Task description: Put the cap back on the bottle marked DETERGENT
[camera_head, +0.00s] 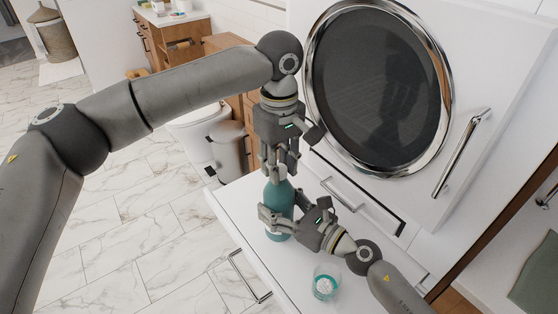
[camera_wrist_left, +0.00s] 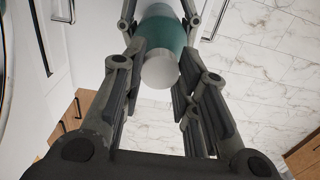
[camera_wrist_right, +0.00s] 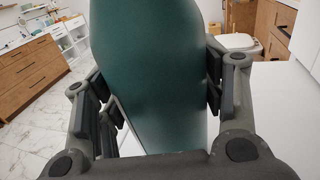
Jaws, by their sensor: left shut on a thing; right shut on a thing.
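A teal bottle (camera_head: 280,192) stands upright on the white counter (camera_head: 305,255). Its teal body fills the right wrist view (camera_wrist_right: 150,75). No lettering can be read on it. My right gripper (camera_head: 284,219) is shut around the bottle's body from the side. A pale white cap (camera_wrist_left: 160,70) shows in the left wrist view, in line with the bottle's top (camera_wrist_left: 163,33). My left gripper (camera_head: 279,170) points down above the bottle and is shut on the cap. The cap is hidden by fingers in the head view. I cannot tell whether the cap is seated or only held against the neck.
A small clear jar with a teal label (camera_head: 325,286) stands on the counter near my right arm. A white appliance with a round dark door (camera_head: 378,85) rises behind. Marble floor lies left.

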